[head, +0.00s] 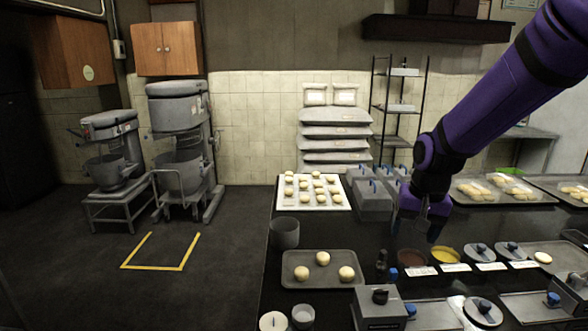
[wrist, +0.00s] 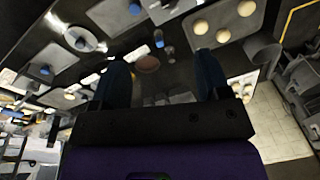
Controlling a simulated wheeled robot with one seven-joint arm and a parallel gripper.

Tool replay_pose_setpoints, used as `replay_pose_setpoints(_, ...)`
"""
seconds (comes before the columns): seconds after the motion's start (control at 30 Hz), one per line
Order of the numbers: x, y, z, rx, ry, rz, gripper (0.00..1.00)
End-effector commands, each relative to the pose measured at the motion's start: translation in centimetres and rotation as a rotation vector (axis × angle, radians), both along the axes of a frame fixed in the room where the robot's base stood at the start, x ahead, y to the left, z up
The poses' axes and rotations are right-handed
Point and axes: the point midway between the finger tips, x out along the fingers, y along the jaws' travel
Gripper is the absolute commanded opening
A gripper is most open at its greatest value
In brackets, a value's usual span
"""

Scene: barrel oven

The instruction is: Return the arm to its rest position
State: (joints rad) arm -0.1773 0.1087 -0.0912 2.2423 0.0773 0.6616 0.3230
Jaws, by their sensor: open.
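My purple arm comes in from the upper right of the head view. My gripper (head: 418,227) hangs above the black worktop (head: 330,234), between the grey boxes and the bowls of filling. In the wrist view my gripper (wrist: 165,82) shows two dark blue fingers set wide apart. Nothing is between the fingers, so it is open and empty. Part of the gripper's lower end is hard to make out against the dark worktop in the head view.
A tray with three dough balls (head: 296,276) lies front left of my gripper. A white board of dough balls (head: 292,199) lies behind it. Grey boxes (head: 374,205) stand close beside my gripper. A brown bowl (head: 411,257) and yellow bowl (head: 445,255) are near.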

Motion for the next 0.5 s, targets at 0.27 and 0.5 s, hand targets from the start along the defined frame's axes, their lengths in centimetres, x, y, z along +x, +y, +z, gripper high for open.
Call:
replay_pose_setpoints(0.27,-5.9,-1.7,6.9,-0.002,-0.102,0.08,0.7)
replay_pose_setpoints(0.5,-11.7,-2.9,11.0,-0.026,-0.186,0.146,0.7)
